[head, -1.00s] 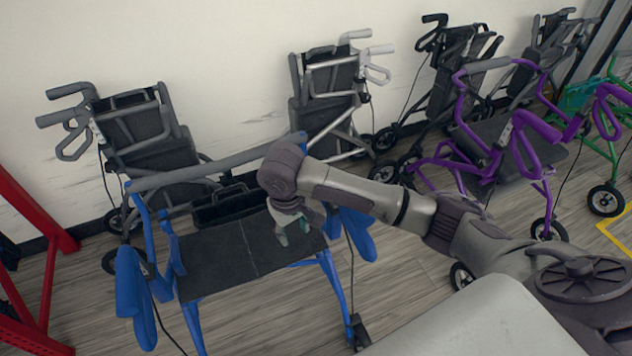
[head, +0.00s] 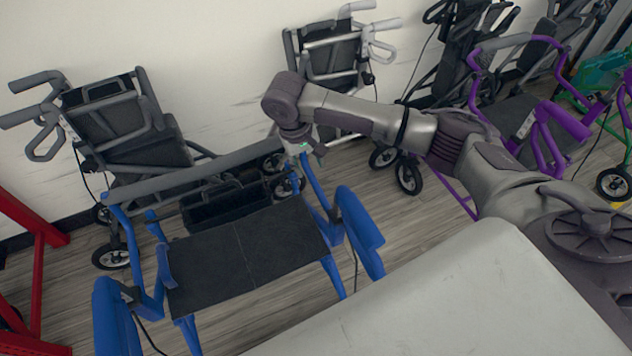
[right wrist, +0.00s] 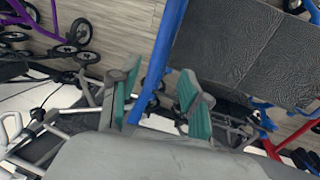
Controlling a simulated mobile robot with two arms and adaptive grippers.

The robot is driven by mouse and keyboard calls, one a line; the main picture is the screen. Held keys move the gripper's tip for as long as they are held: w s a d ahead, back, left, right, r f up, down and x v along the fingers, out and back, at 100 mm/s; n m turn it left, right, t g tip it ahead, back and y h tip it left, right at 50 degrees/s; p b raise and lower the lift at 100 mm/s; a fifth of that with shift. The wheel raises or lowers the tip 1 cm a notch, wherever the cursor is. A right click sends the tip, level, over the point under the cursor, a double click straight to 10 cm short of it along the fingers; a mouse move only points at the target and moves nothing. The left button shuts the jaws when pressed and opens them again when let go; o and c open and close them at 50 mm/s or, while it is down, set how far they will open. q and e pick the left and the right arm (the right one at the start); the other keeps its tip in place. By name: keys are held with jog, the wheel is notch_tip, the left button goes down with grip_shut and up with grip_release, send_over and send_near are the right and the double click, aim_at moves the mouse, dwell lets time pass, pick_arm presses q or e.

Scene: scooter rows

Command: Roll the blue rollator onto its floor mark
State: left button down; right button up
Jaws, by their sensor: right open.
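The blue rollator (head: 360,232) stands in front of me, with a black seat (head: 245,255) and a grey back bar. My right gripper (head: 304,150) is at the right end of that bar, by the top of the blue frame. In the right wrist view, my right gripper (right wrist: 158,98) is open, with a blue frame tube (right wrist: 164,50) running between its green-padded fingers. I cannot tell whether either finger touches the tube. A sliver of yellow floor marking (head: 619,205) shows at the right edge; I cannot tell whose mark it is. My left gripper is out of view.
A grey-black rollator (head: 125,120) stands behind left and a silver one (head: 335,55) behind right, along the wall. A purple rollator (head: 560,135) stands to the right, with a green one (head: 600,70) beyond. A red frame (head: 38,270) is at left.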

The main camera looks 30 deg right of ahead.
aim_at(317, 186)
jog(key=f, duration=0.3)
jog(key=d+f, duration=0.1)
jog(key=f, duration=0.2)
jog(key=shift+s+d, duration=0.1)
jog(key=f, duration=0.1)
jog(key=f+b, duration=0.1)
jog(key=f, duration=0.1)
jog(key=shift+d+f, duration=0.3)
jog(key=shift+d, duration=0.05)
jog(key=shift+d+f, duration=0.1)
jog(key=shift+f, duration=0.35)
jog(key=shift+c, duration=0.9)
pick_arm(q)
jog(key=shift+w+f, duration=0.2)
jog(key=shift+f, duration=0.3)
pick_arm(e)
grip_shut()
